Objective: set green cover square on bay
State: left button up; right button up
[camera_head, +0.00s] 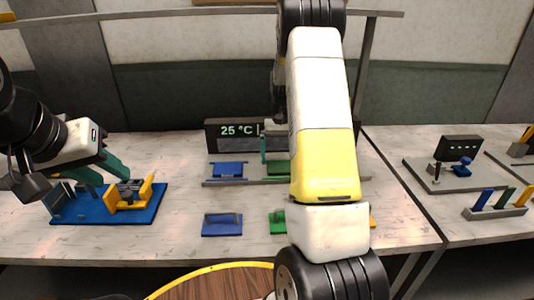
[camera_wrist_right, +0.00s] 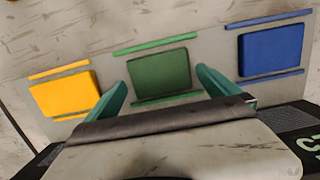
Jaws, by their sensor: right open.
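In the right wrist view a flat green piece (camera_wrist_right: 160,75) lies between two green strips, its edges looking roughly parallel to them. My right gripper (camera_wrist_right: 163,84) is open, one teal finger on either side of that piece; contact cannot be told. In the head view this green piece (camera_head: 278,168) shows beside a teal finger of my right gripper (camera_head: 264,150), mostly hidden by my arm. A second green piece (camera_head: 277,222) lies nearer on the table, partly hidden. Which one is the cover is unclear. My left gripper (camera_head: 115,181) is open by a yellow fixture.
Blue (camera_wrist_right: 271,50) and yellow (camera_wrist_right: 66,95) pieces lie between matching strips on either side. A display reading 25 °C (camera_head: 238,131) stands behind. A nearer blue piece (camera_head: 222,225) lies on the table. The yellow fixture (camera_head: 147,190) stands on a blue base (camera_head: 85,214).

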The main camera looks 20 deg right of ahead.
aim_at(280, 163)
notch_tip(280, 163, up, 16)
jog(key=s+a+t, duration=0.2)
jog(key=s+a, duration=0.1)
jog(key=s+a+r+n+t, duration=0.1)
jog(key=s+a+r+t, duration=0.1)
jog(key=s, duration=0.5)
jog(key=s+a+r+n+t+y, duration=0.1)
jog(key=s+a+r+t, duration=0.1)
jog(key=s+a, duration=0.3)
jog(key=s+a+r+n+t, duration=0.1)
jog(key=s+a, duration=0.3)
jog(key=s, duration=0.7)
jog(key=shift+r+n+t+y, duration=0.3)
jog(key=shift+r+t+y, duration=0.1)
jog(key=shift+t, duration=0.1)
